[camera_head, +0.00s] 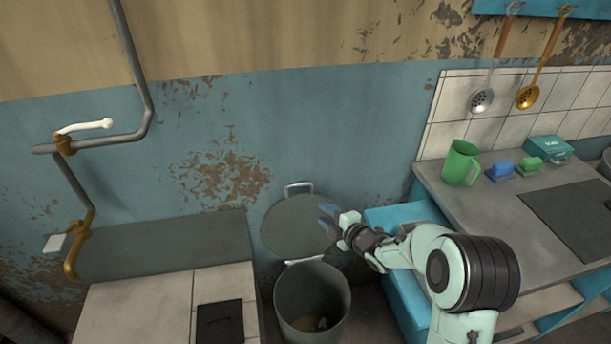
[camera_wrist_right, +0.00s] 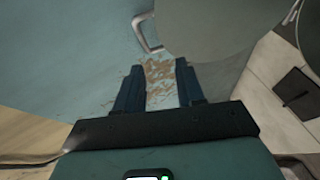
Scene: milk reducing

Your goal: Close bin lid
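The bin (camera_head: 285,308) is a grey-green metal cylinder on the floor between the two counters, with something small and brownish at its bottom. Its round lid (camera_head: 296,226) stands open, raised at the back against the blue wall, with a handle (camera_head: 299,188) at its top edge. My right gripper (camera_head: 326,220) is at the right edge of the lid in the head view. In the right wrist view its two dark fingers (camera_wrist_right: 161,88) are apart with nothing between them. The lid (camera_wrist_right: 215,30) and its handle (camera_wrist_right: 145,32) lie beyond the fingertips. My left gripper is out of view.
A tiled counter (camera_head: 135,304) stands left of the bin. On the right, a blue cabinet with a grey worktop (camera_head: 488,215) carries a green mug (camera_head: 460,163) and sponges. A pipe with a valve (camera_head: 66,145) runs along the left wall.

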